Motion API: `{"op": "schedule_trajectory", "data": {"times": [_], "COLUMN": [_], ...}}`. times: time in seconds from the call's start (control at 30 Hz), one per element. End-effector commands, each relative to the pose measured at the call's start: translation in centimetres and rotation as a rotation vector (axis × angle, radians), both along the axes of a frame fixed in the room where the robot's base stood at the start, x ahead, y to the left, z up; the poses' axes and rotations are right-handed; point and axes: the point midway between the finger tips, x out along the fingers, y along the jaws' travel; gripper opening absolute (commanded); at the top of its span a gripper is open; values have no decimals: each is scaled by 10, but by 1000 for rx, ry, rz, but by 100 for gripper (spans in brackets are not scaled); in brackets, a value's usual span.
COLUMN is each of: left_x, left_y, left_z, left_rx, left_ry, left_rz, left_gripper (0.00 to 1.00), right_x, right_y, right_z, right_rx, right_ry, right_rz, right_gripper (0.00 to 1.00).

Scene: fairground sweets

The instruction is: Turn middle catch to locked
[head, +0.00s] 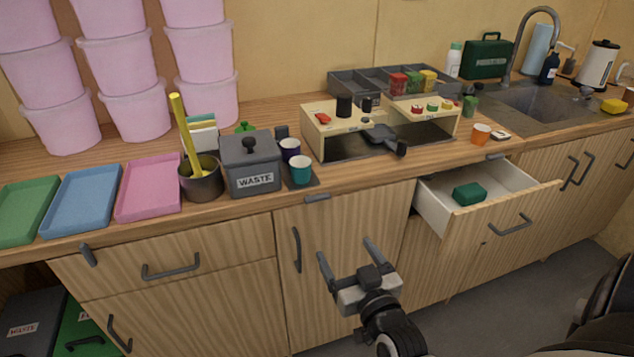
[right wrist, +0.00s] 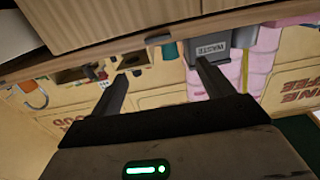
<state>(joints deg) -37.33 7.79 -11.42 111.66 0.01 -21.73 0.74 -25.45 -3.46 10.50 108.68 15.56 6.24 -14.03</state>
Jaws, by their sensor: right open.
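The middle catch (head: 317,197) is a small grey bar on the counter's front edge above the middle cupboard door (head: 345,235). It lies about level, along the edge. A small grey bar in the right wrist view (right wrist: 158,39) looks like the same catch. The left catch (head: 88,255) hangs tilted downward over the left drawer front; the right catch (head: 497,156) lies along the edge above the pulled-out drawer. My right gripper (head: 344,247) is open and empty in front of the middle door, below the middle catch and apart from it. My left gripper is not in view.
The right drawer (head: 490,225) stands open with a green block (head: 469,194) inside, jutting out right of my gripper. A waste bin (head: 250,165), cups and a toy stove (head: 335,145) stand on the counter (head: 400,172) behind the edge.

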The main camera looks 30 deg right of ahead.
Motion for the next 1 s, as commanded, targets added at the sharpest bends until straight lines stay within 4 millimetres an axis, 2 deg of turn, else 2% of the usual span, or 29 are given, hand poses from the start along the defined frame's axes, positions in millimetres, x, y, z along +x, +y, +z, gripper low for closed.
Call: {"op": "schedule_trajectory", "data": {"times": [0.03, 0.17, 0.7, 0.8, 1.0], "left_x": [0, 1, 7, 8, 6], "left_y": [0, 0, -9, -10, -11], "left_z": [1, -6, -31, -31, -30], "left_rx": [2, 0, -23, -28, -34], "left_ry": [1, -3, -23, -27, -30], "left_rz": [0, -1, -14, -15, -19], "left_gripper": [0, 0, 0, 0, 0], "right_x": [4, 19, 127, 141, 154], "right_y": [-5, -9, -35, -38, -41], "right_z": [5, 1, -1, 0, 2], "right_rx": [-2, -5, -2, -3, -4], "right_ry": [-14, -22, -19, -18, -16], "right_rz": [-16, -19, -16, -16, -16], "right_gripper": [80, 80, 80, 80, 80]}}
